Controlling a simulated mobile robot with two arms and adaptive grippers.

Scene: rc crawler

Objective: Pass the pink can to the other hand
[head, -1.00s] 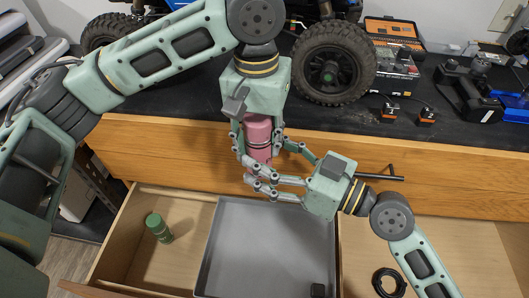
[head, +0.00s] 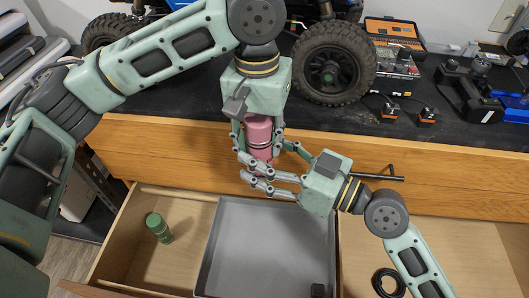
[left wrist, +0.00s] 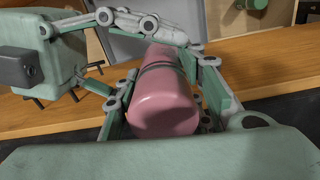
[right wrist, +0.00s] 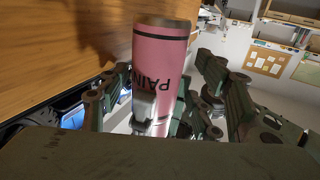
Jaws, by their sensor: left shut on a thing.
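The pink can (head: 259,130) hangs upright in my left gripper (head: 259,148), which points down from above and is shut on it. In the left wrist view the can (left wrist: 163,100) lies between the left fingers. My right gripper (head: 266,166) comes in from the right, with its fingers spread around the can's lower part. In the right wrist view the can (right wrist: 158,75) stands between the right fingers, with gaps showing on both sides, so this gripper looks open. The fingers partly hide the can's lower end in the head view.
Below is an open drawer with a grey tray (head: 228,240), a green can (head: 158,228) and a black cable (head: 386,284). Behind is a dark worktop with a crawler wheel (head: 333,62) and an orange case (head: 393,30). A black drawer handle (head: 380,177) sticks out on the right.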

